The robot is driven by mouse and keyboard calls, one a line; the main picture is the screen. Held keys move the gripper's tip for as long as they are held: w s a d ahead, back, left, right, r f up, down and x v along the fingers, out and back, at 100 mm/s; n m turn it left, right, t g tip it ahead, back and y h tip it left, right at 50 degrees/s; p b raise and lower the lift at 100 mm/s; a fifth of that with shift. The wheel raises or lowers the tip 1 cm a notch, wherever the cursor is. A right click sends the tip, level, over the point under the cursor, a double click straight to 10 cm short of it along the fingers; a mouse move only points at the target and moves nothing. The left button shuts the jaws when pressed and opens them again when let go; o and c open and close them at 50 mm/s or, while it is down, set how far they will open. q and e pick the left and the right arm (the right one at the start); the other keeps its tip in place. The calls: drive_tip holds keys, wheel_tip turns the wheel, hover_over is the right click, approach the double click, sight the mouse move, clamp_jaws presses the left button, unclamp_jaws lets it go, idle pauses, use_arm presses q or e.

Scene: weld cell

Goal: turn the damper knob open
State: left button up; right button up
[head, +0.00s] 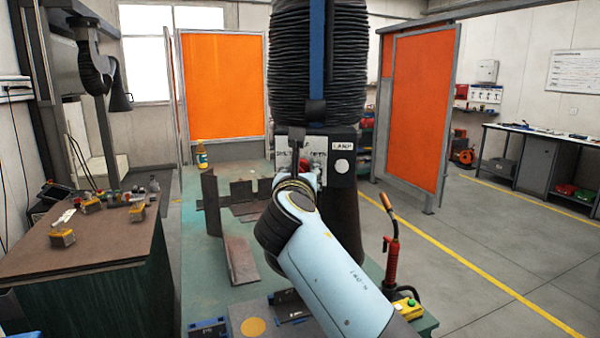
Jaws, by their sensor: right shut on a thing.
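The dark extraction hood box (350,174) hangs below a black ribbed hose (318,60) in the middle of the view. White labels sit on its face; one at the right seems to read LAMP, above a round white spot. My right arm reaches up from the lower right, and its gripper (306,165) is at the box's front face. A small red part, seemingly the damper knob (317,159), shows at the fingers. The gripper is shut on it, as far as I can see. My wrist hides the lower front, and the knob's angle is unclear. My left gripper is not in view.
Below is a green welding table (200,285) with brown metal plates (240,260) and a bottle (201,156). A red-handled torch (391,255) stands at its right. A brown bench (95,245) with clamps is at left. Orange screens (418,110) stand behind; the right floor is free.

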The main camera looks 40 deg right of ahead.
drive_tip(key=shift+c, duration=0.5)
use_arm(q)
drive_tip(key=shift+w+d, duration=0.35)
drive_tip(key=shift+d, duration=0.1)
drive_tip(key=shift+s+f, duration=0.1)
use_arm(e)
drive_tip(key=shift+m, duration=0.4)
drive_tip(key=shift+f+m, duration=0.1)
drive_tip(key=shift+m, duration=0.5)
drive_tip(key=shift+m+b, duration=0.4)
drive_tip(key=shift+m, duration=0.5)
drive_tip(key=m+b, duration=0.2)
drive_tip(key=m, duration=0.3)
drive_tip(key=shift+f, duration=0.1)
drive_tip(key=m+b, duration=0.2)
drive_tip(key=m, duration=0.2)
drive_tip(key=shift+m, duration=0.4)
use_arm(q)
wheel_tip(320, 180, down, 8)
drive_tip(key=b, duration=0.2)
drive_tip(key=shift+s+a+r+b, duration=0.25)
drive_tip(key=shift+b, duration=0.15)
use_arm(e)
drive_tip(key=m, duration=0.4)
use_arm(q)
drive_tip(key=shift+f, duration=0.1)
use_arm(e)
drive_tip(key=shift+m, duration=0.3)
